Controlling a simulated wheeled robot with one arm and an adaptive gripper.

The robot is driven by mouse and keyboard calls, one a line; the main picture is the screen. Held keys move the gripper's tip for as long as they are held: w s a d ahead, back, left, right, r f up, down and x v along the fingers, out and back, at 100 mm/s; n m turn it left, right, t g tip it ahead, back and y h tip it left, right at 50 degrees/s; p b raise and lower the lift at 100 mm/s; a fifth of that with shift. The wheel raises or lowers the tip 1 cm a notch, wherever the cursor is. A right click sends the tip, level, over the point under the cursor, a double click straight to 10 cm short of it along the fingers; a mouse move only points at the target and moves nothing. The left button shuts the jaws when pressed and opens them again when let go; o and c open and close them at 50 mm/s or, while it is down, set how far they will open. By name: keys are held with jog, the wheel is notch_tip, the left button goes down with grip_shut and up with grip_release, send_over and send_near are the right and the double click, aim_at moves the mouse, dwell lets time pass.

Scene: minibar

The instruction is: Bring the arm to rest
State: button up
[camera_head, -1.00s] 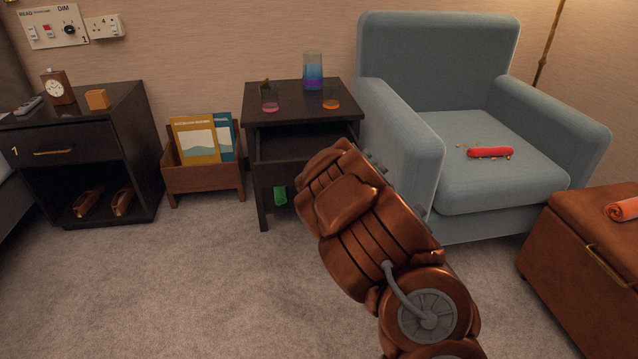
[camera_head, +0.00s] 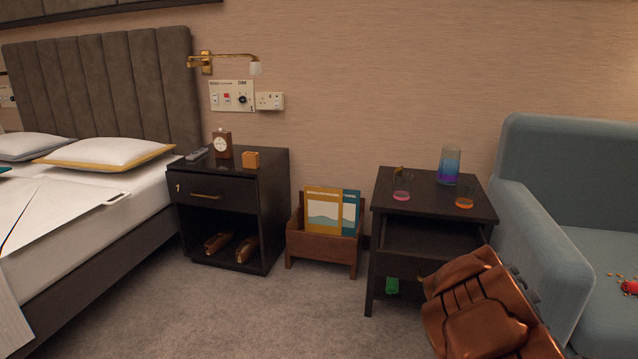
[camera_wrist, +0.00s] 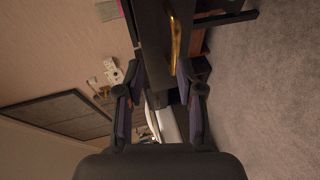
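Beyond the fingers are dark furniture with a gold handle (camera_wrist: 176,38) and a white bed part (camera_wrist: 168,126). The wrist picture is turned sideways, with the wall at left and the carpet at right.
A blue armchair (camera_head: 545,215) stands close at right. The side table holds glasses and a blue-purple vessel (camera_head: 449,166). A magazine box (camera_head: 320,250), a nightstand (camera_head: 228,230) and a bed (camera_head: 110,205) stand leftward. Carpet (camera_head: 270,310) is clear in front.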

jog(key=s+d+r+m+g+h+p, duration=0.1)
jog(key=s+r+m+g+h+p, duration=0.3)
jog(key=r+p, duration=0.65)
jog(key=s+d+r+m+g+h+p, duration=0.2)
jog(key=s+r+m+p, duration=0.45)
jog(key=r, duration=0.75)
jog(key=s+a+r+m+g+y+p, duration=0.2)
jog(key=s+a+r+p, duration=0.5)
jog(key=s, duration=0.4)
jog(key=s+a+r+m+g+y+p, duration=0.2)
jog(key=s+a+r+g+p, duration=0.3)
jog(key=s+a+r+p, duration=0.3)
jog(key=s+a+r+m+g+y+p, duration=0.2)
jog(key=s+a+r+g+p, duration=0.2)
jog(key=s+a+r+p, duration=0.4)
jog(key=s+a, duration=0.1)
jog(key=s, duration=0.5)
jog(key=shift+a+p, duration=0.2)
jog(key=shift+p, duration=0.2)
